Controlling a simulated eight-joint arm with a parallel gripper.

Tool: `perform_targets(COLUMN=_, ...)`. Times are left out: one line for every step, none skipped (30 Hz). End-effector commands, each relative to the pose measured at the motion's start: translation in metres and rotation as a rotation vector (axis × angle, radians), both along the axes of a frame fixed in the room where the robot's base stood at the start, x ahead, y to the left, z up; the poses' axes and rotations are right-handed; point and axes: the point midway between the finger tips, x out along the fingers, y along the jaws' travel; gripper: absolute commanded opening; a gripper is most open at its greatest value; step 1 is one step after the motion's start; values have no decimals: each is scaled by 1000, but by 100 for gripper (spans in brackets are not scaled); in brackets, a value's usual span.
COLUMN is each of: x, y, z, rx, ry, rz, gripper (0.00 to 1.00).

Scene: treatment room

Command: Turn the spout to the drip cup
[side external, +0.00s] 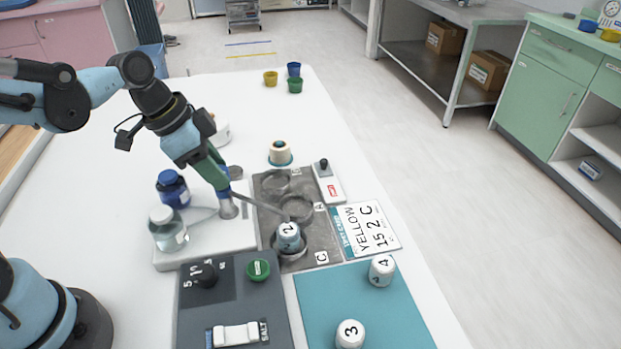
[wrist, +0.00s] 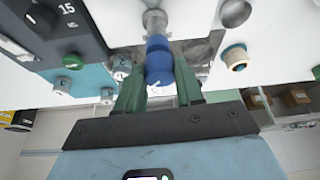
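My gripper (side external: 222,180) has green fingers on either side of a blue knob (wrist: 158,62) on top of the metal spout post (side external: 228,207). In the wrist view both fingers (wrist: 158,85) lie close against the knob, so it looks shut on it. The thin spout (side external: 258,209) reaches right from the post over the grey tray (side external: 318,236), its tip near the top of cup 2 (side external: 289,238), which stands at place C. No cup is labelled as the drip cup.
A cream cup with a teal base (side external: 280,154) stands behind the tray. A blue bottle (side external: 173,189) and a clear bottle (side external: 168,230) stand left of the post. A dark dial panel (side external: 240,293) and a teal mat (side external: 360,305) with cups 3 and 4 lie in front.

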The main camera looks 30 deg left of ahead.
Motion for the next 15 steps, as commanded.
perform_targets(x=0, y=0, z=0, rx=-1, ry=1, rz=0, gripper=22)
perform_targets(x=0, y=0, z=0, rx=-1, ry=1, rz=0, gripper=17)
perform_targets(x=0, y=0, z=0, rx=-1, ry=1, rz=0, gripper=11)
perform_targets(x=0, y=0, z=0, rx=-1, ry=1, rz=0, gripper=6)
perform_targets(x=0, y=0, z=0, rx=-1, ry=1, rz=0, gripper=2)
perform_targets(x=0, y=0, z=0, rx=-1, ry=1, rz=0, gripper=0)
perform_targets(x=0, y=0, z=0, rx=-1, ry=1, rz=0, gripper=0)
perform_targets(x=0, y=0, z=0, rx=-1, ry=1, rz=0, gripper=0)
perform_targets(x=0, y=0, z=0, rx=-1, ry=1, rz=0, gripper=0)
perform_targets(x=0, y=0, z=0, rx=-1, ry=1, rz=0, gripper=0)
perform_targets(x=0, y=0, z=0, rx=-1, ry=1, rz=1, gripper=0)
perform_targets(x=0, y=0, z=0, rx=-1, ry=0, rz=2, gripper=0)
perform_targets(x=0, y=0, z=0, rx=-1, ry=1, rz=4, gripper=0)
perform_targets(x=0, y=0, z=0, rx=-1, ry=1, rz=6, gripper=0)
perform_targets(x=0, y=0, z=0, rx=-1, ry=1, rz=11, gripper=0)
